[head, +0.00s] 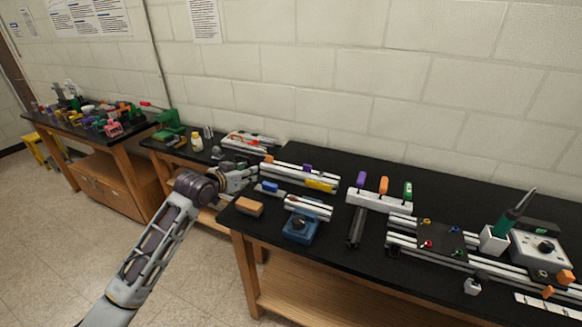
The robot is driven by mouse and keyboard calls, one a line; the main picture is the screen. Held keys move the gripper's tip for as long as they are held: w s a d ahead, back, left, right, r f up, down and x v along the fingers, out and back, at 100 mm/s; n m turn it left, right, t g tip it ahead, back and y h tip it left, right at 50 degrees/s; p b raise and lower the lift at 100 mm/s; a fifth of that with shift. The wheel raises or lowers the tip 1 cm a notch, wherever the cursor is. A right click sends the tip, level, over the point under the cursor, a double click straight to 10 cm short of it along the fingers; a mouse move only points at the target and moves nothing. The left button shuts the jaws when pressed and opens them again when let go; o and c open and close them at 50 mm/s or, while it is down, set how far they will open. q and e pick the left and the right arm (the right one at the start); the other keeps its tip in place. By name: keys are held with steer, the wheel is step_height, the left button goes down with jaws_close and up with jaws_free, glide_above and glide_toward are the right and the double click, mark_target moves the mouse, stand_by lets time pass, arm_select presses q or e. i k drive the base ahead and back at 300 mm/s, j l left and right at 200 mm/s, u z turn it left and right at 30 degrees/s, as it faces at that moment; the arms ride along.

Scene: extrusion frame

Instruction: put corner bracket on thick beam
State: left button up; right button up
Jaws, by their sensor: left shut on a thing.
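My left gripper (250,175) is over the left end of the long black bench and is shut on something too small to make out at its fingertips. Pale slotted beams lie on this bench: one at the back (290,170), one by the blue vise (312,209), and one with upright coloured pieces (388,203). A dark beam (356,228) lies below that last one. I cannot tell which is the thick beam. A small grey block-like part (472,286), perhaps a bracket, sits near the front edge at right. My right gripper is out of view.
The blue vise (299,228) and an orange-brown block (249,207) stand near the bench's front left edge. A blue piece (268,187) lies close below my gripper. A dark plate on rails (428,237) and a soldering station (541,249) fill the right. Cluttered benches stand further left.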

mark_target(283, 166)
steer(key=i+l, duration=0.25)
steer(key=i, duration=0.15)
steer(key=i+l, duration=0.25)
steer(key=i, duration=0.15)
